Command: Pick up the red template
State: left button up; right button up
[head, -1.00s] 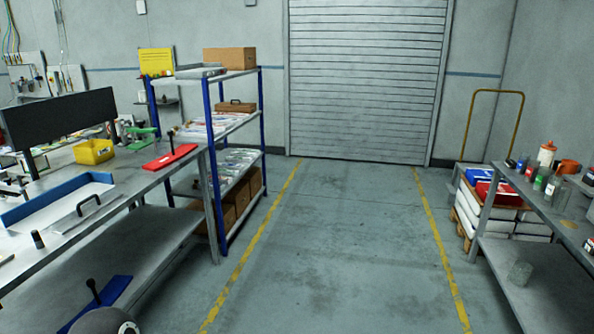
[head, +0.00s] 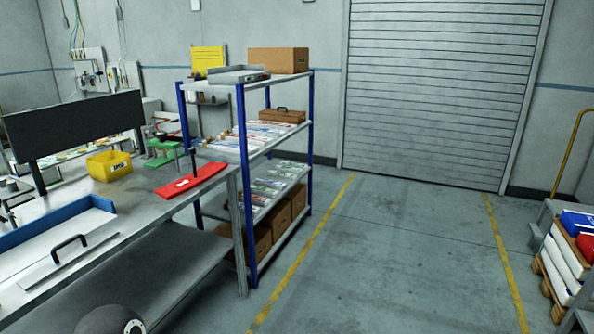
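The red template (head: 205,180) is a flat red plate with an upright black handle (head: 193,161). It lies on the grey workbench (head: 140,210) near the bench's far right end, in front of the shelf rack. Nothing covers it. Neither of my grippers shows in the head view. A dark rounded part of my own body is at the bottom edge.
A yellow bin (head: 109,165) and green device (head: 162,150) stand left of the template. A blue-post rack (head: 245,190) stands behind. Floor (head: 390,270) to the right is clear.

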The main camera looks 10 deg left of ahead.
aim_at(176, 188)
jog(key=u, duration=0.15)
jog(key=i, duration=1.4)
jog(key=u, duration=0.55)
jog(key=i, duration=1.65)
jog(key=u, duration=0.15)
